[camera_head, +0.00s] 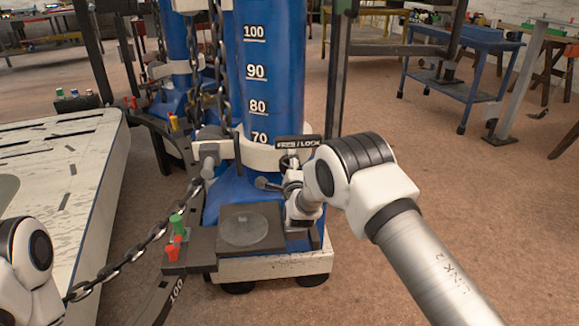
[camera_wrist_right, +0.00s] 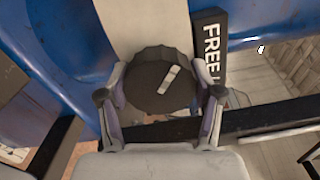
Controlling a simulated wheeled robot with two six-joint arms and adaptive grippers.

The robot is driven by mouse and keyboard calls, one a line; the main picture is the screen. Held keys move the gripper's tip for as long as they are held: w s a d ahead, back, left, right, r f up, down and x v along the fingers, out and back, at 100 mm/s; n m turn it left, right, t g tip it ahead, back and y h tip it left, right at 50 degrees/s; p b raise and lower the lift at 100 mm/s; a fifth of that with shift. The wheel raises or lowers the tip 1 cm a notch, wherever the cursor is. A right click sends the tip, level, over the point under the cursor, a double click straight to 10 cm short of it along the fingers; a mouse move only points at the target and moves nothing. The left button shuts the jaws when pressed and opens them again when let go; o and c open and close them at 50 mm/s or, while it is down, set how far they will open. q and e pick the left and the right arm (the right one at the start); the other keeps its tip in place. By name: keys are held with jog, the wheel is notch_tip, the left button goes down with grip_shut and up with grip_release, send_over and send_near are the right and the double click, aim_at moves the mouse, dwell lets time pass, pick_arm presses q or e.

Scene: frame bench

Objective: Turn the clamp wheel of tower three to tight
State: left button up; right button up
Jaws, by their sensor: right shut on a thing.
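A blue tower (camera_head: 268,95) with height numbers stands in the middle of the head view, with a white collar around its lower part. A FREE / LOCK plate (camera_head: 298,142) is on the collar; part of it also shows in the right wrist view (camera_wrist_right: 210,50). The dark, knobbed clamp wheel (camera_wrist_right: 155,88) with a pale mark bar fills the middle of the right wrist view. My right gripper (camera_head: 288,182) is shut on the wheel, one finger on each side of its rim. The bar slants up to the right. My left gripper is outside the head view; only part of its arm shows.
A white ramp-like platform (camera_head: 95,185) lies at the left, with a chain (camera_head: 140,245) hanging past it. A second blue tower (camera_head: 175,50) stands behind. A blue cart (camera_head: 465,45) is at the back right. The brown floor at right is mostly clear.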

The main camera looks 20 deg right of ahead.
jog(key=m, duration=0.5)
jog(key=shift+m, duration=0.3)
jog(key=shift+m+b, duration=0.45)
jog(key=shift+m, duration=1.65)
jog(key=o, duration=1.2)
jog(key=shift+c, duration=0.2)
jog(key=shift+s, duration=0.15)
jog(key=s+a, duration=0.2)
jog(key=s, duration=0.9)
jog(key=shift+s, duration=0.3)
